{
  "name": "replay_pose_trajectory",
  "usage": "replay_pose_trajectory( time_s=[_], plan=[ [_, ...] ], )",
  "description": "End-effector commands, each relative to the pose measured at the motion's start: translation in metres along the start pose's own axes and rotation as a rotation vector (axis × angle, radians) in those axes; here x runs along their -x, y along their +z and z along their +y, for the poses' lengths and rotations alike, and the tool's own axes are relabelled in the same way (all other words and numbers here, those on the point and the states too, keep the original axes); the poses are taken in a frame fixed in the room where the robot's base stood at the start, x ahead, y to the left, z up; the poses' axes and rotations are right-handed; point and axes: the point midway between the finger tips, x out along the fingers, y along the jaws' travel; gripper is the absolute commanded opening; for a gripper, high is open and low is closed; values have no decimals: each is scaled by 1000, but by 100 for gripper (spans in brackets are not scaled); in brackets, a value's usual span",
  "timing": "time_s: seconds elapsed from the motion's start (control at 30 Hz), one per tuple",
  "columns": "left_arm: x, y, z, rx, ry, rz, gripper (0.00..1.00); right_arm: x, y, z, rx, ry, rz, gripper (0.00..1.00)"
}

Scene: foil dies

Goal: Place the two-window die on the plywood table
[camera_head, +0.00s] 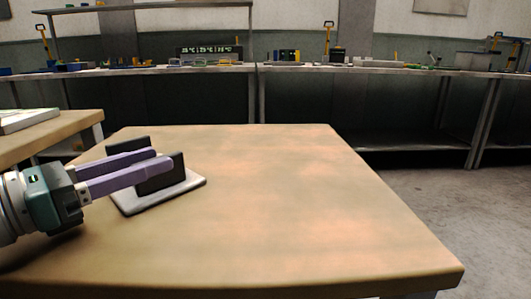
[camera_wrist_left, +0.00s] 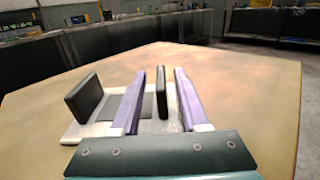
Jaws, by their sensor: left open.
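A pale flat plate (camera_head: 190,187) with two dark upright slabs lies on the wooden table (camera_head: 290,220), left of its middle. I take it for the two-window die, but I cannot make out its windows. The plate also shows in the left wrist view (camera_wrist_left: 85,131), with a dark flat patch between the slabs. My left gripper (camera_head: 163,158) reaches over the plate with open purple fingers. In the left wrist view the right slab (camera_wrist_left: 162,92) stands between the fingers, with a gap on the right side. The left slab (camera_wrist_left: 84,98) is outside them. My right gripper is not in view.
Another table (camera_head: 45,138) stands at the left with a pale flat object (camera_head: 28,119) on it. A long cluttered workbench (camera_head: 360,70) runs along the back wall. The middle and right of the wooden table are clear.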

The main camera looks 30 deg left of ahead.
Motion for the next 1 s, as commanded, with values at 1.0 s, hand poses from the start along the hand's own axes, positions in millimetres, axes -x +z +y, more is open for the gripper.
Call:
replay_pose_trajectory(
  time_s=[1.0],
  plan=[
    [67,1,0,5,3,-1,45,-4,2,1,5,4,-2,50]
  ],
)
